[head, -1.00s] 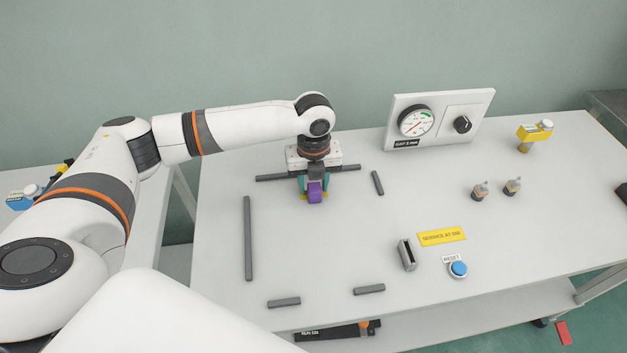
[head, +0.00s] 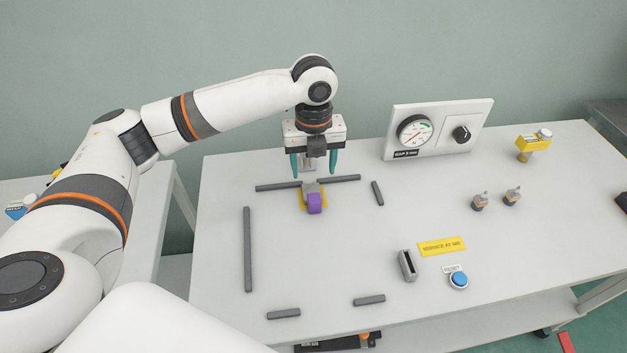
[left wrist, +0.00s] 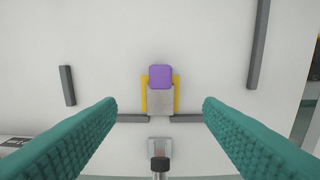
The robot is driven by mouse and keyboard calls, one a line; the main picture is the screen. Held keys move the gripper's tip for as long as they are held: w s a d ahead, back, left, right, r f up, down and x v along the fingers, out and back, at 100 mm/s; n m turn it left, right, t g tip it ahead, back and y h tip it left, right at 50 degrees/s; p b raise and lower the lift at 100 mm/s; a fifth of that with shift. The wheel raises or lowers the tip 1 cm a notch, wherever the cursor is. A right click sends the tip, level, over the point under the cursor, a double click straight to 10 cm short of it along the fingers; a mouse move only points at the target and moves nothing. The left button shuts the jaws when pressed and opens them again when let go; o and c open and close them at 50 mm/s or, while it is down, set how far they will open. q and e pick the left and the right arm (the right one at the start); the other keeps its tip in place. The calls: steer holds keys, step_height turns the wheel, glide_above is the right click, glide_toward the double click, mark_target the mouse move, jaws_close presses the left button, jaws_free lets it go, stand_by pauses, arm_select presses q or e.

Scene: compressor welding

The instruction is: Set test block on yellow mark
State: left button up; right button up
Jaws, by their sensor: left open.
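The test block, grey with a purple end (head: 315,203), sits on the yellow mark (head: 302,201) on the table. In the left wrist view its purple end (left wrist: 160,77) and grey body (left wrist: 160,102) lie over the yellow mark (left wrist: 145,97), with yellow showing along both sides. My left gripper (head: 314,172) is open and empty above and behind the block, its teal fingers apart and clear of it. In the left wrist view the fingers (left wrist: 158,106) frame the block without touching it. My right gripper is not seen.
Grey bars lie around the mark, including a long one (head: 248,249) at left and a short one (head: 377,193) at right. A gauge panel (head: 437,129) stands at the back. A slotted grey holder (head: 407,266) and a blue button (head: 459,279) are at front right.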

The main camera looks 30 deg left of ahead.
arm_select(q)
steer(key=shift+r, duration=1.55)
